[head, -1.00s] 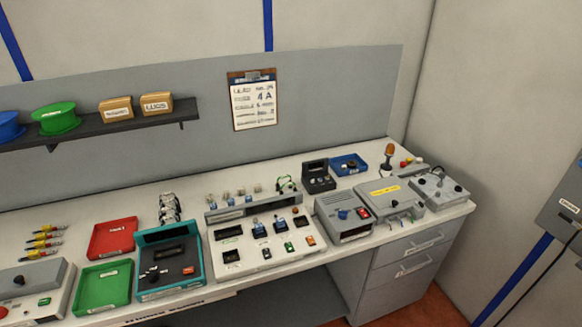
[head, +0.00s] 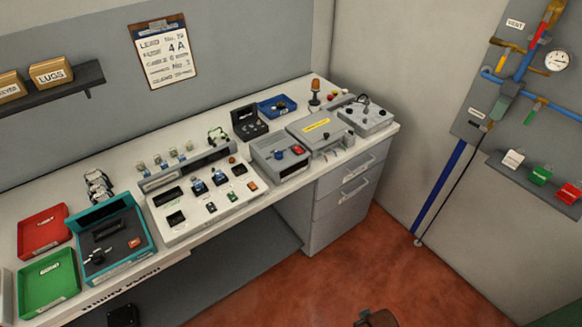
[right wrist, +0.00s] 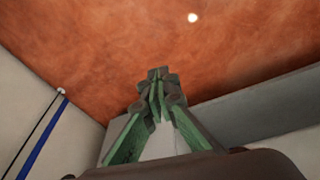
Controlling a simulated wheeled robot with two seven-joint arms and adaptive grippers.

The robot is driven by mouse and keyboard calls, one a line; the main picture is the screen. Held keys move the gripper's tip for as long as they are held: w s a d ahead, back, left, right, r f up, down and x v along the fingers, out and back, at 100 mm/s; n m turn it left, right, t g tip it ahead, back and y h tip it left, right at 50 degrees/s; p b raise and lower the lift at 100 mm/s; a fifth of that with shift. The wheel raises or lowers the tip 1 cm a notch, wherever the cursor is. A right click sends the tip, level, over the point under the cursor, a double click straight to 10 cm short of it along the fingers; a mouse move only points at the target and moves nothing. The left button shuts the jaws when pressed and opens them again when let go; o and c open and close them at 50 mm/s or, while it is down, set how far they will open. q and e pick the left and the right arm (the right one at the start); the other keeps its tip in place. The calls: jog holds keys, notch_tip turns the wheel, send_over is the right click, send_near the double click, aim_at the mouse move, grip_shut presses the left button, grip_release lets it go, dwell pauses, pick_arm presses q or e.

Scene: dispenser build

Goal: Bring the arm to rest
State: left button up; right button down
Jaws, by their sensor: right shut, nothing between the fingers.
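My right gripper (right wrist: 158,78) shows in the right wrist view. Its green and grey fingers are closed together with nothing between them, and they stand in front of the bare red-brown floor. In the head view a small brown part (head: 377,318) at the bottom edge looks like mine, on the right arm side. It is apart from the bench, over the floor.
The white bench (head: 222,172) runs along the wall, with a red tray (head: 42,231), a green tray (head: 48,282) and several devices. A pipe panel (head: 500,75) and small shelf (head: 530,184) are on the right wall. The floor (head: 330,278) before the drawers is clear.

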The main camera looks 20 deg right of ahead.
jog(key=s+a+f+g, duration=0.1)
jog(key=s+f, duration=0.3)
jog(key=f, duration=0.8)
jog(key=s+f, duration=0.4)
jog(key=f, duration=0.8)
jog(key=s+f+n+g, duration=0.1)
jog(key=s+f, duration=1.1)
jog(key=s, duration=0.4)
jog(key=shift+s+y, duration=0.2)
jog(key=shift+y, duration=0.1)
